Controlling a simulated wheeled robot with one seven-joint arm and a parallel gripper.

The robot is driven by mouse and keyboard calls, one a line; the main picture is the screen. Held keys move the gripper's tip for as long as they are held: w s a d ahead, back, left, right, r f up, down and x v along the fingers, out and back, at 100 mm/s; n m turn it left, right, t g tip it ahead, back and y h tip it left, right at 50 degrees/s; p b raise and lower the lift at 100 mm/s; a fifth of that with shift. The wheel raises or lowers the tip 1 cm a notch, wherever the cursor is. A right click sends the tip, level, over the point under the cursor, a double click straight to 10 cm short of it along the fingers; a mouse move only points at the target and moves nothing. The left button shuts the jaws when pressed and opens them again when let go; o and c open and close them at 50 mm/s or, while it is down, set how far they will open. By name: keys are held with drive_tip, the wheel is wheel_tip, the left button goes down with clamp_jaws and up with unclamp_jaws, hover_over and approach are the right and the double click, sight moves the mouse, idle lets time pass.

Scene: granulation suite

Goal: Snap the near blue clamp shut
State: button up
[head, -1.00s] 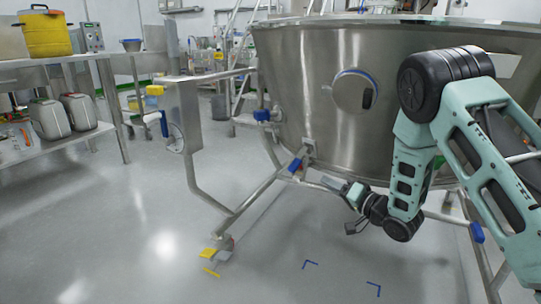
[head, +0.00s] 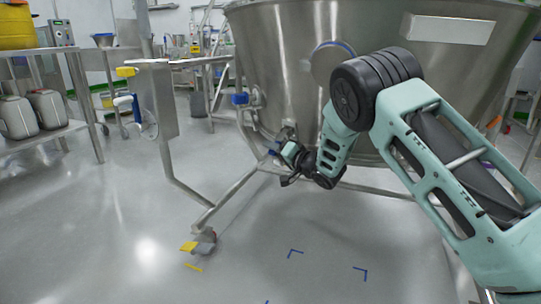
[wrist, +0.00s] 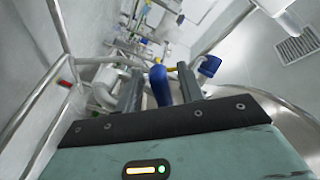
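The near blue clamp (head: 273,152) is on the leg pipework under the large steel vessel, mostly hidden by my gripper (head: 283,153) in the head view. In the wrist view, its blue handle (wrist: 160,88) stands between the two dark fingers of my gripper (wrist: 158,75). The fingers are apart, with gaps beside the handle; I cannot tell whether either touches it. Whether the clamp is open or shut is not clear. Another blue clamp (head: 240,98) sits higher on the left, on the vessel's side fitting.
The steel vessel (head: 285,70) stands above my forearm, with its tubular frame (head: 228,196) below. A yellow caster pedal (head: 189,246) is at the frame's foot. A shelf rack with canisters (head: 46,113) stands left. The floor in front is clear, with blue corner marks.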

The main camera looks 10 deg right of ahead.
drive_tip(key=shift+x, duration=0.75)
clamp_jaws()
drive_tip(key=shift+r, duration=0.15)
